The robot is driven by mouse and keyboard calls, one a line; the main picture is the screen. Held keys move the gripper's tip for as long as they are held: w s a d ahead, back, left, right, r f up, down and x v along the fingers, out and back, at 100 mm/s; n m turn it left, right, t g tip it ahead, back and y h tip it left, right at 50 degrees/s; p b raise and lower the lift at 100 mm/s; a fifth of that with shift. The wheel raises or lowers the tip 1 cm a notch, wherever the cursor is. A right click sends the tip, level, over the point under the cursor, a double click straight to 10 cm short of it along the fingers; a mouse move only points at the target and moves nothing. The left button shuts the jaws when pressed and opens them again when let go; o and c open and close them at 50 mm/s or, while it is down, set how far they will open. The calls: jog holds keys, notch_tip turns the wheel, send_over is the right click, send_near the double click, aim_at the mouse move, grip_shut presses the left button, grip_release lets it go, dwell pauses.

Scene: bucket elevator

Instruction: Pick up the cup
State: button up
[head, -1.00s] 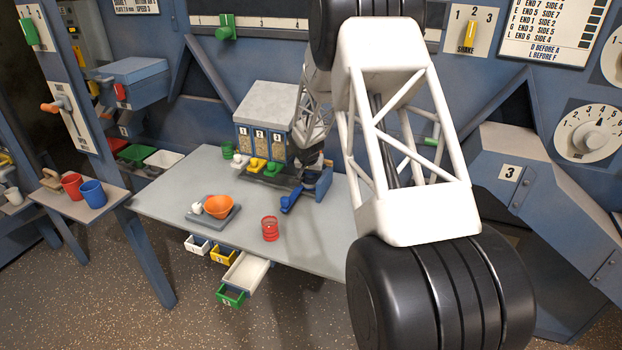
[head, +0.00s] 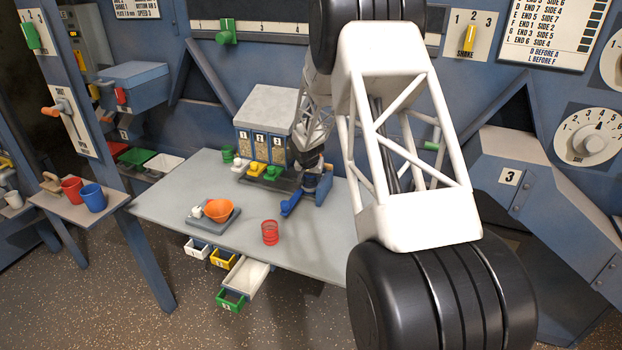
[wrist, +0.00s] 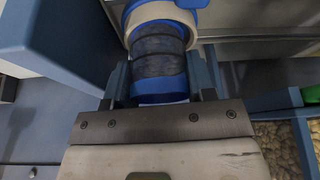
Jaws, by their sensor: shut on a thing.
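Several cups are in the head view. A see-through red cup (head: 270,232) stands upright near the table's front edge. An opaque red cup (head: 72,189) and a blue cup (head: 93,198) stand on the side shelf at the left. A green cup (head: 228,154) stands at the back left of the table. My gripper (wrist: 160,88) is shut on a blue and dark grey round handle (wrist: 158,55) in the wrist view, with a cream ring beyond it. In the head view my gripper is beside a blue lever (head: 292,204), away from these cups; its fingertips are unclear there.
An orange bowl (head: 218,210) sits on a grey scale (head: 213,222) at the table's left. A bin unit (head: 262,118) marked 1, 2, 3 stands behind. Open drawers (head: 247,275) stick out below the front edge. The table's middle is clear.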

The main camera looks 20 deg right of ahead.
notch_tip(320, 180, up, 18)
jog(key=shift+f, duration=0.15)
dwell(0.5)
dwell(0.5)
jog(key=s+a+f, duration=0.3)
jog(key=s+a, duration=0.3)
jog(key=a, duration=0.4)
jog(key=s+a+f, duration=0.4)
jog(key=s+a, duration=0.2)
jog(key=a, duration=0.5)
jog(key=s+a+f, duration=0.3)
jog(key=s+a, duration=0.3)
jog(key=s, duration=0.2)
jog(key=s+a+f, duration=0.3)
jog(key=s+a, duration=0.4)
jog(key=s, duration=0.1)
jog(key=shift+s+a+r+g+y, duration=0.1)
jog(key=shift+a+r+g+y, duration=0.05)
jog(key=shift+g+y, duration=0.85)
